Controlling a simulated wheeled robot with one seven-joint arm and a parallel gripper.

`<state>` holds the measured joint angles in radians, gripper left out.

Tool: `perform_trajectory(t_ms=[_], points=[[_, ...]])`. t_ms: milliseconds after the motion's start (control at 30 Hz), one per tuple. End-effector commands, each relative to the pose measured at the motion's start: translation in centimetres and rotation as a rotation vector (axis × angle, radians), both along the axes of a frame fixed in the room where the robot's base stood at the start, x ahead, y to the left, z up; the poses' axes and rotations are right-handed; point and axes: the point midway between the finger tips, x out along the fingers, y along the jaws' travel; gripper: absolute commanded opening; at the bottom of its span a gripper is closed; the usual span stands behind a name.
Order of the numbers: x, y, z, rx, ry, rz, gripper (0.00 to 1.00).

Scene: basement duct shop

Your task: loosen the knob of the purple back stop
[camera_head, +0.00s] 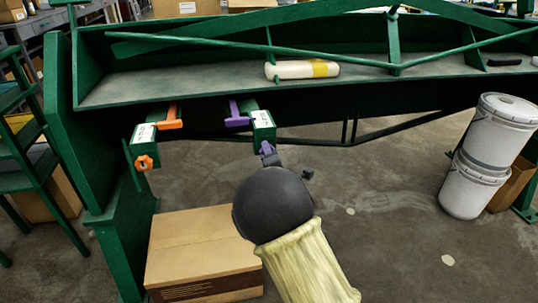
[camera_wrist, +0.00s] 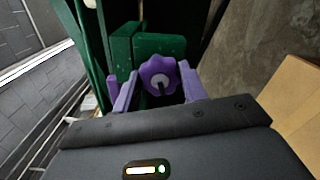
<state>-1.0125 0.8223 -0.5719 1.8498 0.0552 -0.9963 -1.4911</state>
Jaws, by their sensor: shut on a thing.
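The purple back stop (camera_head: 236,116) hangs at the front edge of the green machine's bed in the head view, with a green block (camera_head: 263,124) that carries a white label. Its purple lobed knob (camera_wrist: 157,72) faces the wrist camera, below the green block. My gripper (camera_wrist: 158,84) has one light purple finger on each side of the knob and is shut on it. In the head view my gripper (camera_head: 269,154) reaches up to the knob from below, and my dark round wrist hides part of the area.
An orange back stop (camera_head: 170,119) with an orange knob (camera_head: 144,162) hangs to the left. A cardboard box (camera_head: 205,250) stands on the floor below. White buckets (camera_head: 475,150) stand at the right. A white and yellow roll (camera_head: 302,69) lies on the bed.

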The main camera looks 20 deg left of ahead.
Motion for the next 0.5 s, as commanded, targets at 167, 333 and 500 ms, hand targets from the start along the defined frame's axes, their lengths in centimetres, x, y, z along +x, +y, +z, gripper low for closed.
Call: perform_trajectory(t_ms=[167, 333, 500], points=[[-0.11, 0.1, -0.15, -0.108, -0.062, 0.002, 0.2], [-0.09, 0.07, -0.17, -0.173, -0.101, 0.002, 0.2], [-0.1, 0.09, -0.17, -0.202, -0.12, 0.002, 0.2]])
